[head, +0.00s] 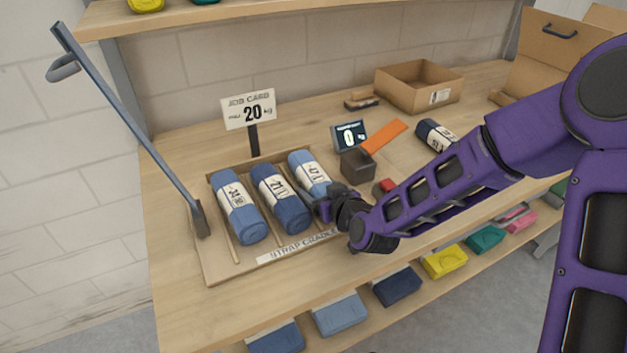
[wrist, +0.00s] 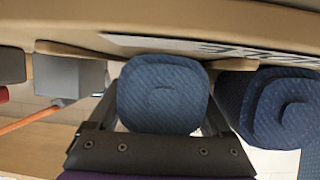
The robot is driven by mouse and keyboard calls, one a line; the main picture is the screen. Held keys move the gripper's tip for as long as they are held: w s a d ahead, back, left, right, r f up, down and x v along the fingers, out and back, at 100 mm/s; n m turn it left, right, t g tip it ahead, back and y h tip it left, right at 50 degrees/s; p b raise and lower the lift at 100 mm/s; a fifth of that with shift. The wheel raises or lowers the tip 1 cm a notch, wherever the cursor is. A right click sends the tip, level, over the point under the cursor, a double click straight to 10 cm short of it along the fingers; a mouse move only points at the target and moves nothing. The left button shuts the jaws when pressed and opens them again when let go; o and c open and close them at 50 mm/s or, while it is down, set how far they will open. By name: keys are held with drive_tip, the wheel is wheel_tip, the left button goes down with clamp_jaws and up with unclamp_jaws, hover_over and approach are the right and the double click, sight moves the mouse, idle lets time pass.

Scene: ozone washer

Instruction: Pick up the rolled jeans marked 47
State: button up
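Three rolled jeans with white number bands lie side by side in a wooden strap cradle (head: 223,267). The right one, lighter blue, has a band that seems to read 47 (head: 312,177). My gripper (head: 325,203) is at its front end, partly covering it. In the wrist view the end of this roll (wrist: 162,95) sits between my two fingers, one on each side. The fingertips are hidden beside the roll, so I cannot tell whether they press on it. The middle roll (head: 280,200) and the left roll (head: 237,208) lie to the left, apart from my gripper.
A small scale display (head: 349,135), a dark block (head: 357,165) and an orange strip (head: 385,136) are to the right. Another dark roll (head: 436,135) and a cardboard box (head: 420,87) lie farther back. Folded clothes fill the shelf below.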

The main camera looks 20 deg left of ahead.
clamp_jaws()
drive_tip(key=shift+r, duration=0.15)
